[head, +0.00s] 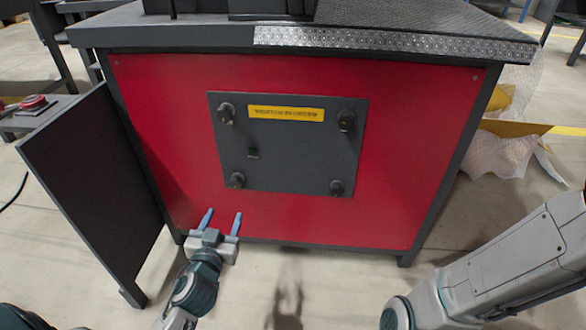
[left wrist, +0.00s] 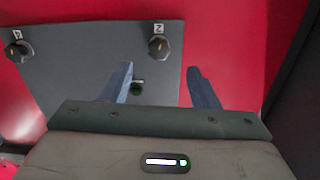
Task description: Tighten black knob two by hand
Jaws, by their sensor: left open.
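Black knob two (left wrist: 158,46) shows in the left wrist view with an upside-down label "2" above it. By its place beside the green button, it looks to be the lower-left knob (head: 237,180) in the head view. It sits on a dark grey panel (head: 290,165) on the red cabinet front. My left gripper (head: 223,214) is open and empty, below and left of the knob in the head view. In the left wrist view its two fingers (left wrist: 161,68) point toward the panel, apart from the knob in the picture. My right gripper is out of view.
Other black knobs sit at the panel's upper left (head: 226,113), upper right (head: 347,119) and lower right (head: 337,187). A green button (head: 253,154) lies just above knob two. A dark open door (head: 95,185) stands left of my left gripper. The floor in front is clear.

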